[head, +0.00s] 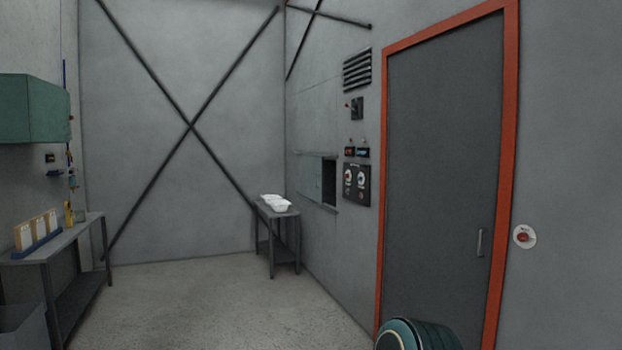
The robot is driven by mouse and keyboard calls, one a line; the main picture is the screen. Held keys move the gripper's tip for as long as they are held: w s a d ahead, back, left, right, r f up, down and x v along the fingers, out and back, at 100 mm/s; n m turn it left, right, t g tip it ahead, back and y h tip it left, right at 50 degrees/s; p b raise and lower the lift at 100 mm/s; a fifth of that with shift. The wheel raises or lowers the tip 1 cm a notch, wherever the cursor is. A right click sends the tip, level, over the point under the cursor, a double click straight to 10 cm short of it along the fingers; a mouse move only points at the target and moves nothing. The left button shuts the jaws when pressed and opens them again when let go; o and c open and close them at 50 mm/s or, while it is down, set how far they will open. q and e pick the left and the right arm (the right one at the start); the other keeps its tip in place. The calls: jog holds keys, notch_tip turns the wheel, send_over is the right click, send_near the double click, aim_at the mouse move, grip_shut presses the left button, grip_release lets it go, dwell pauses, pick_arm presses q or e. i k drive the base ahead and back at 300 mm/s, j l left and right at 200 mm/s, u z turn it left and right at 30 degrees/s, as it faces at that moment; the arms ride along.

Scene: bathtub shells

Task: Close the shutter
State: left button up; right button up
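The shutter appears to be a pale grey-green panel (311,178) set in the right-hand wall, beyond the door. A dark opening (329,182) shows at the panel's right side, so it stands partly open. A thin ledge or rail runs along its top and bottom. It is small and far off, so I cannot make out a handle. Neither of my grippers is in view.
A grey door (440,180) in an orange frame fills the right. Control panels (357,185) sit between door and shutter. A small table (278,214) with white shells (275,202) stands near the shutter. A workbench (60,246) is at left. The middle floor is clear.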

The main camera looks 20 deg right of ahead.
aim_at(312, 165)
jog(key=i, duration=3.65)
jog(key=i+z, duration=0.25)
jog(key=i, duration=0.45)
jog(key=i+j+z, duration=0.2)
jog(key=i, duration=0.5)
jog(key=i+l+z, duration=0.15)
jog(key=i, duration=0.45)
jog(key=i+z, duration=0.15)
jog(key=i, duration=0.4)
jog(key=i+j+z, duration=0.15)
jog(key=i, duration=0.45)
jog(key=i+z, duration=0.15)
jog(key=i, duration=0.45)
jog(key=i+j+z, duration=0.15)
jog(key=i, duration=0.4)
jog(key=j, duration=0.1)
